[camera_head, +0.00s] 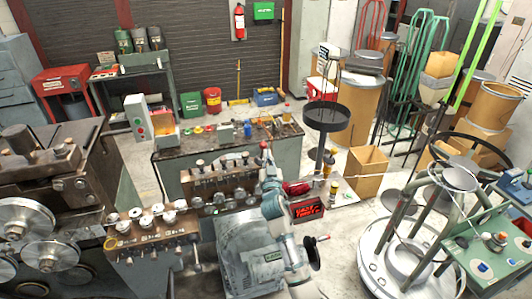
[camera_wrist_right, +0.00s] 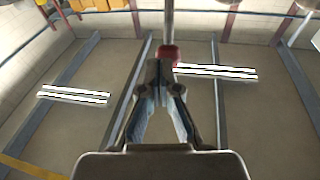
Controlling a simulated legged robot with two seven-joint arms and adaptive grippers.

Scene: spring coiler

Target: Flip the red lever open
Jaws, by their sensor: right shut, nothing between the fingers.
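In the right wrist view a small red knob (camera_wrist_right: 168,52) on a thin grey rod shows right at the tips of my right gripper (camera_wrist_right: 160,68). The knob is just past the fingertips, and I cannot tell whether they touch it. The fingertips are together and hold nothing. In the head view my right gripper (camera_head: 267,163) points up among the machine parts, with a small red tip (camera_head: 263,145) at its upper end, which looks like the same knob. The lever's base is hidden. My left gripper is not in view.
A red part (camera_head: 297,187) and a display with red digits (camera_head: 307,209) are close to the right of my arm. A row of metal rollers (camera_head: 150,226) lies to the left. A workbench (camera_head: 180,150) stands behind, and a round white platform (camera_head: 385,262) is at the right.

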